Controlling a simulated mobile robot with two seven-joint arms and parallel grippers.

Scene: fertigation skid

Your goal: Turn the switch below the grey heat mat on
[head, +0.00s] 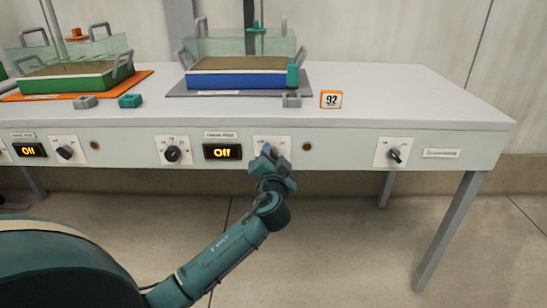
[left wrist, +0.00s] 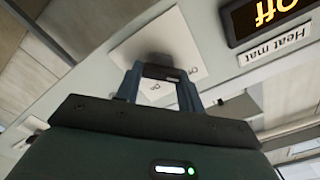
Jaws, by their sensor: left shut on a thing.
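The grey heat mat (head: 178,91) lies on the bench under a clear-sided tank with a blue base (head: 235,80). On the bench front below it is a white switch plate (head: 284,142), partly hidden by my left gripper (head: 268,158). In the left wrist view the gripper (left wrist: 160,78) is shut on the dark switch knob (left wrist: 165,72), which stands out from the plate (left wrist: 183,43). The display (head: 222,152) left of the plate reads "Off". Its label (left wrist: 275,44) reads "Heat mat". My right gripper is not in view.
A dial (head: 172,154) sits left of the display and another knob (head: 394,155) farther right. An orange mat (head: 140,78) with a green-based tank (head: 70,82) is at left. The right benchtop is clear.

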